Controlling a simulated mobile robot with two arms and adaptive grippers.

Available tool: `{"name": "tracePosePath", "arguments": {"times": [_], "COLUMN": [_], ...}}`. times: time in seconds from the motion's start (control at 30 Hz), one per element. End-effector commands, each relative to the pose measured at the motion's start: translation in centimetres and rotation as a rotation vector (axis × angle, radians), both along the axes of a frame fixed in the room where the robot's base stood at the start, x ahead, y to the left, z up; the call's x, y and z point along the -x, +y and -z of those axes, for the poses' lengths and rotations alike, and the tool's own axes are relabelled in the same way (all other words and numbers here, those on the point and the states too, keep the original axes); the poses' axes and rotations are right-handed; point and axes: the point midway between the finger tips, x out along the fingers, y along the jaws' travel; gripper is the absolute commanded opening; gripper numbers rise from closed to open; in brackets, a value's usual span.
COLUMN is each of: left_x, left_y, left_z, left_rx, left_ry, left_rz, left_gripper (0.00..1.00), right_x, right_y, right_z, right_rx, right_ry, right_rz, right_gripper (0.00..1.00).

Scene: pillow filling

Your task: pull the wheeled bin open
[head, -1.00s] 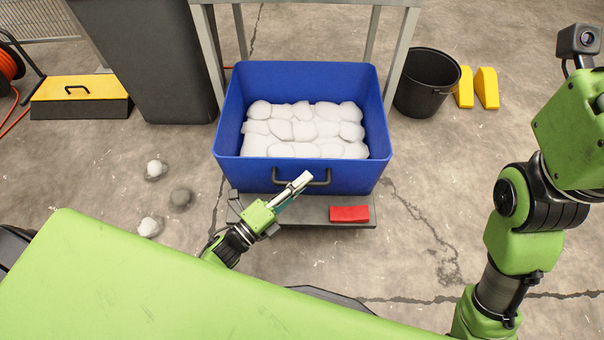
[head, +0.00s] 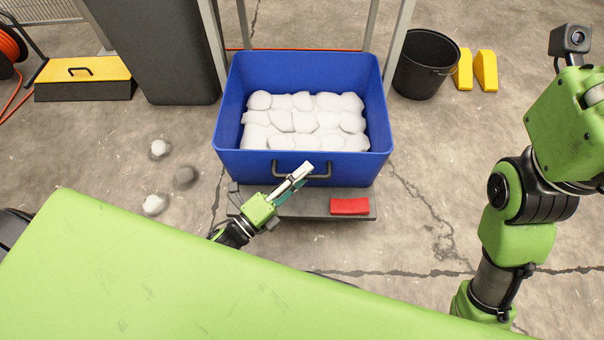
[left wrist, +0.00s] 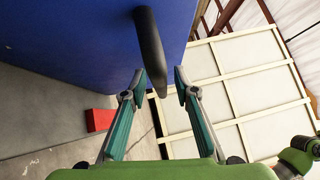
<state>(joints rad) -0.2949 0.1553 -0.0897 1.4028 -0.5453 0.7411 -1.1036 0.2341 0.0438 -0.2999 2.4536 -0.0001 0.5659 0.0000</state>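The wheeled bin is a blue open tub (head: 230,165) full of white lumpy filling (head: 305,120). It stands on a low dark grey base (head: 300,206). Its dark bar handle (head: 322,176) is on the front face and also shows in the left wrist view (left wrist: 150,45). My left gripper (head: 300,174) is at the handle.
A red block (head: 350,206) lies on the base's front right. Grey frame legs (head: 398,50) stand behind the bin. A black bucket (head: 425,68) and yellow wedges (head: 486,70) are at right. Loose clumps (head: 154,204) lie at left. Floor at front right is clear.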

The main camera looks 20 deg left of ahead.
Motion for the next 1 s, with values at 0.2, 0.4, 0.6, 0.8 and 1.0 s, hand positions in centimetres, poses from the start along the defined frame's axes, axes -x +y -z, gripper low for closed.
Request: {"name": "tracePosePath", "arguments": {"times": [0.2,0.4,0.6,0.8,1.0], "left_x": [0.0,1.8,5.5,8.7,10.2], "left_y": [0.0,0.9,3.0,4.9,5.8], "left_z": [0.0,0.4,0.9,1.4,1.5], "left_rx": [0.000,-0.002,-0.001,-0.001,0.000], "left_ry": [0.000,0.003,0.004,0.003,0.000], "left_rz": [0.001,0.001,0.000,0.000,0.000], "left_gripper": [0.28,0.28,0.28,0.28,0.28], "right_x": [0.3,0.2,0.2,0.1,0.1], "right_y": [0.0,0.0,0.0,0.0,0.0], "right_z": [-0.2,-0.1,-0.1,-0.1,-0.1], "right_rx": [0.003,0.001,0.001,0.000,0.000], "right_ry": [-0.009,-0.007,-0.004,-0.004,-0.003], "right_rz": [0.001,0.001,0.000,0.000,0.000], "right_gripper": [0.00,0.00,0.00,0.00,0.00]}}
